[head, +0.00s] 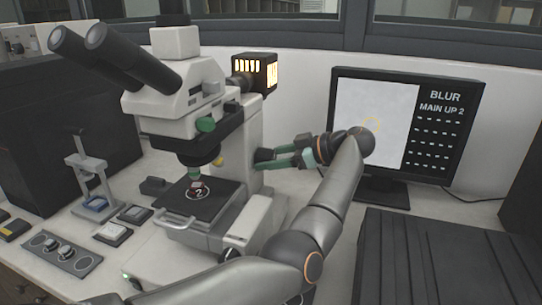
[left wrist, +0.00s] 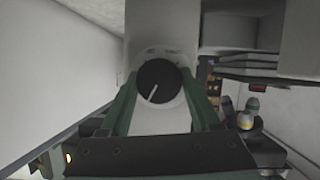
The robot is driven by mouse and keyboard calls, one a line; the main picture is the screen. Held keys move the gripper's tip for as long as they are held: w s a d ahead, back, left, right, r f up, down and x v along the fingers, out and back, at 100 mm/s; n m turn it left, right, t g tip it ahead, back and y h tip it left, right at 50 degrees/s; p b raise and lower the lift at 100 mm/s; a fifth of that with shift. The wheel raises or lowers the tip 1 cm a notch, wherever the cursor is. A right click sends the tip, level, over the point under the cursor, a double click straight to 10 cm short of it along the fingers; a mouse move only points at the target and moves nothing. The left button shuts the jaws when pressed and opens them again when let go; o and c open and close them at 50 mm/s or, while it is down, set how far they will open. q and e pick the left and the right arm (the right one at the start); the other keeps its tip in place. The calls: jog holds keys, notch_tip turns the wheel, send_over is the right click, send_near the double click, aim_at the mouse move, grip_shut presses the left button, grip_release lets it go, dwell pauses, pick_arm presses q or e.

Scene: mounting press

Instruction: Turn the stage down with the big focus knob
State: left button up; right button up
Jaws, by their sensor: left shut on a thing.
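The white microscope (head: 235,115) stands on the bench with its black stage (head: 200,205) at the front, below the objective. My right gripper is not in view.
A monitor (head: 455,90) behind my left arm reads "BLUR" and "MAIN UP 2" beside a pale picture. A small stand (head: 85,165), several small blocks and a control plate (head: 60,252) lie left of the microscope. A dark ribbed panel (head: 440,260) is at the right.

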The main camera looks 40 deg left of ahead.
pick_arm(q)
jog(key=n+t+y+p, duration=0.1)
jog(key=n+t, duration=0.1)
jog(key=n, duration=0.1)
jog(key=shift+s+f+n, duration=0.1)
jog(key=shift+n, duration=0.2)
dwell(0.5)
jog(key=o, duration=1.4)
jog(key=shift+c, duration=0.2)
jog(key=v, duration=1.2)
jog(key=shift+d, duration=0.4)
jog(key=shift+s, duration=0.1)
